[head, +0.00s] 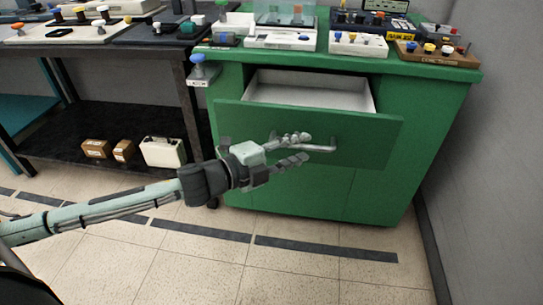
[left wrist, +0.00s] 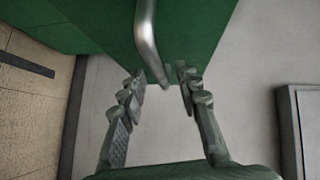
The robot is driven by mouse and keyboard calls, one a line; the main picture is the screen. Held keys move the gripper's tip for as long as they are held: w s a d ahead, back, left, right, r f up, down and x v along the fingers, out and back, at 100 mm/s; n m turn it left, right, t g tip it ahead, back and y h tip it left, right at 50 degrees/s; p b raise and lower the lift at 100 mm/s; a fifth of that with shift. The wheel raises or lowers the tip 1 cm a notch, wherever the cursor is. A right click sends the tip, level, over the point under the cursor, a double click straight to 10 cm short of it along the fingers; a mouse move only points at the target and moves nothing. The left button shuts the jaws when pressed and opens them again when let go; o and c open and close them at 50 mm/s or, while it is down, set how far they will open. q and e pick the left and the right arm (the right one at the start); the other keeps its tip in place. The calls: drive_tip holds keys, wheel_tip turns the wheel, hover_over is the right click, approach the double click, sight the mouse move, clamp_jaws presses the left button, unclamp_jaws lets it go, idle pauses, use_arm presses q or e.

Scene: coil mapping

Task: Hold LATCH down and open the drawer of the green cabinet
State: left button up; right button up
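The green cabinet (head: 300,190) stands at centre right in the head view. Its drawer (head: 235,115) is pulled part-way out, and its pale, empty inside (head: 308,90) shows. The bar handle (head: 318,148) is on the drawer front and also shows in the left wrist view (left wrist: 147,38). My left gripper (head: 297,148) is at the handle's left part. Its fingers (left wrist: 160,80) are apart, with the handle's near end between or just beyond the tips; contact is unclear. The LATCH, a blue knob (head: 198,58) on a small white block, sits at the cabinet's upper left edge with nothing touching it.
Boxes with coloured knobs, such as a white one (head: 357,44) and a brown one (head: 437,55), stand on the cabinet top. A dark workbench (head: 110,55) is at left, with small cases (head: 162,152) on its shelf. A grey wall (head: 490,150) closes the right. Floor in front is clear.

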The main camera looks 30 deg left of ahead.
use_arm(q)
drive_tip(key=v, duration=0.9)
drive_tip(key=shift+s+a, duration=0.15)
drive_tip(key=shift+s, duration=0.2)
